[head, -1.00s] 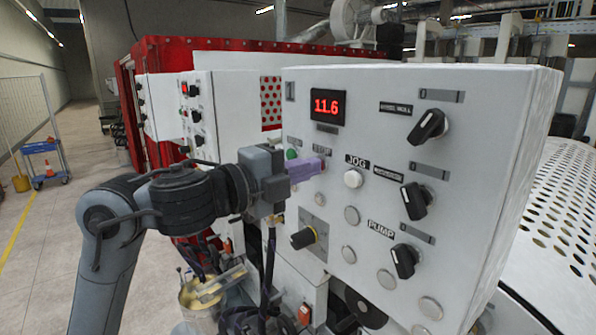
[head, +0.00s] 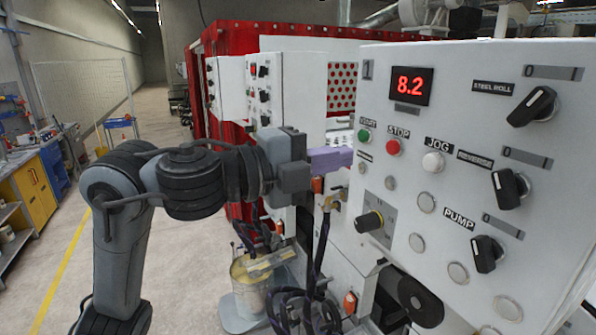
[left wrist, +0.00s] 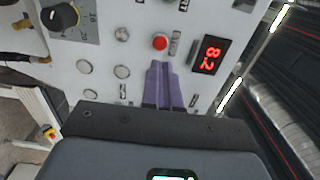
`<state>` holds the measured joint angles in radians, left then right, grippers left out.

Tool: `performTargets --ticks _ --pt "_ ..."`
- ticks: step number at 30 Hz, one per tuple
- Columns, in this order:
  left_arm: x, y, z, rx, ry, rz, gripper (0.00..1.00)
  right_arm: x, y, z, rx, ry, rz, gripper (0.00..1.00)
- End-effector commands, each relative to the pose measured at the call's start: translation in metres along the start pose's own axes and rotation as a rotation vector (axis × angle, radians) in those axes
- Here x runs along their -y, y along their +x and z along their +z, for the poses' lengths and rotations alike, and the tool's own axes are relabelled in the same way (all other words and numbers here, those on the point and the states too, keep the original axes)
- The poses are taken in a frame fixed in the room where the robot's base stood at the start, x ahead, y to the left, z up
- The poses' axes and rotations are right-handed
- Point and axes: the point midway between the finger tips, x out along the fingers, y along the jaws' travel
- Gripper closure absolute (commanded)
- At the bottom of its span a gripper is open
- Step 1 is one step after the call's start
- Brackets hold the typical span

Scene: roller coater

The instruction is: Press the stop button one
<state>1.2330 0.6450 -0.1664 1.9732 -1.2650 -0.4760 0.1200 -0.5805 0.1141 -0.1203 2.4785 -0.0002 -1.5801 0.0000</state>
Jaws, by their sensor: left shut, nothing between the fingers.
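The red stop button (head: 393,147) is on the white control panel (head: 455,100), under the label STOP and right of the green start button (head: 364,135). In the left wrist view the red stop button (left wrist: 159,42) shows just beyond the purple fingertips. My left gripper (head: 350,158) is shut and empty, left of the button in the head view and apart from it. In the left wrist view the left gripper (left wrist: 160,66) points toward the panel. My right gripper is not in view.
The panel also carries a red display (head: 411,85) reading 8.2, a white jog button (head: 433,162), black knobs (head: 532,106) and a yellow-topped knob (head: 369,222). A bucket (head: 251,283) and hoses stand below. Open floor lies to the left.

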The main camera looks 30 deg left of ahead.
Motion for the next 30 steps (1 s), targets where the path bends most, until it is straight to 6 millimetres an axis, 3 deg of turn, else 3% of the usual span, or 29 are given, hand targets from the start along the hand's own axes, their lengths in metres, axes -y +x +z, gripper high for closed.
performTargets --ticks 3,10,30 --pt "-0.002 -0.021 0.001 0.003 0.004 -0.004 1.00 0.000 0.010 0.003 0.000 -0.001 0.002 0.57" --pt "0.000 -0.045 0.000 0.001 0.003 -0.004 1.00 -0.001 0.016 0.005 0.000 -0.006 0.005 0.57" --pt "0.002 -0.050 0.000 0.000 0.001 -0.003 1.00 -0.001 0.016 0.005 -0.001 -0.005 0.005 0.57"
